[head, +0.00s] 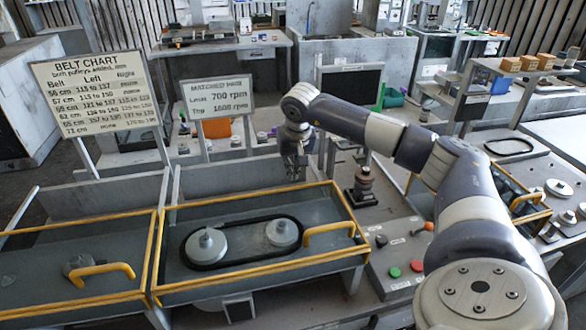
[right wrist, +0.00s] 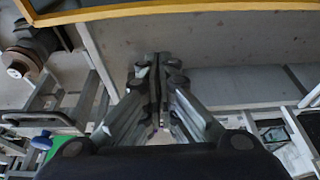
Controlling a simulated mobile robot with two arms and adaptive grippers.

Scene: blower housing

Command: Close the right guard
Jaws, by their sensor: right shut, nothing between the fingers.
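The right guard of the front pair is a yellow frame (head: 258,268) with a yellow handle (head: 330,229) at its right. It appears to lie flat over its bay; I cannot tell if it is fully seated. Two grey pulleys (head: 206,246) and a black belt (head: 243,222) show inside it. My right gripper (head: 293,172) is shut and empty above the guard's back edge, apart from the handle. In the right wrist view, its fingers (right wrist: 157,95) are together, and a yellow bar (right wrist: 150,10) crosses the top. My left gripper is not in view.
A second yellow-framed guard (head: 75,304) lies to the left. Another yellow frame (head: 530,196) is partly hidden behind my right arm. A control box with green and red buttons (head: 417,265) stands at the right. Two signs (head: 102,92) stand behind the bays.

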